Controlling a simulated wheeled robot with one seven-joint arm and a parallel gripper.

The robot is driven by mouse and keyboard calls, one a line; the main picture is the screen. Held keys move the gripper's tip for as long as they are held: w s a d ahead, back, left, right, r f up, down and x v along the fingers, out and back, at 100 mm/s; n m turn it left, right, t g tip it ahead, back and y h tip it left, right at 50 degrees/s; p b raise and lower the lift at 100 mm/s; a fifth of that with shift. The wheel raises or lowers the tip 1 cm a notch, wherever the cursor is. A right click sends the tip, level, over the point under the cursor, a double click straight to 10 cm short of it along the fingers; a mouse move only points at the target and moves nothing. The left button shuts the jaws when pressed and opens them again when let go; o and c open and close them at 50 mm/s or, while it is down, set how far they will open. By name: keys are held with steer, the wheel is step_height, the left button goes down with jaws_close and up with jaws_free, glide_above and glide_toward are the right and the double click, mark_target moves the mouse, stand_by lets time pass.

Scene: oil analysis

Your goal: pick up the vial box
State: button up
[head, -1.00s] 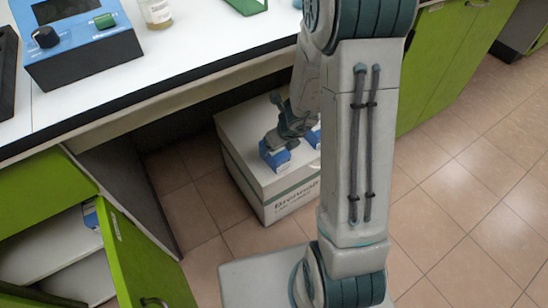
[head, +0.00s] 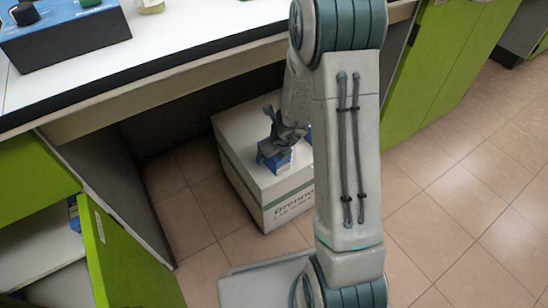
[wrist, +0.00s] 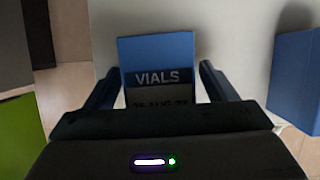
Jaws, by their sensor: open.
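The vial box (head: 279,162) is a small blue carton with a white part, standing on top of a large white carton (head: 234,126) under the bench. In the wrist view the vial box (wrist: 158,52) shows its "VIALS" label and a date line, partly cut off by my gripper's body. My gripper (wrist: 161,72) is open, with one finger on each side of the vial box and narrow gaps beside it. In the head view my gripper (head: 270,148) is down at the vial box and hides part of it.
A second blue box (wrist: 296,80) stands to the right on the same carton, mostly hidden by my arm in the head view. The bench top (head: 180,50) overhangs the carton. An open green cabinet door (head: 135,262) is at the left.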

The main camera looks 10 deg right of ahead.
steer(key=shift+f+b, duration=0.2)
steer(key=shift+b, duration=0.1)
stand_by(0.4)
steer(key=c, duration=1.2)
steer(key=shift+c, duration=0.2)
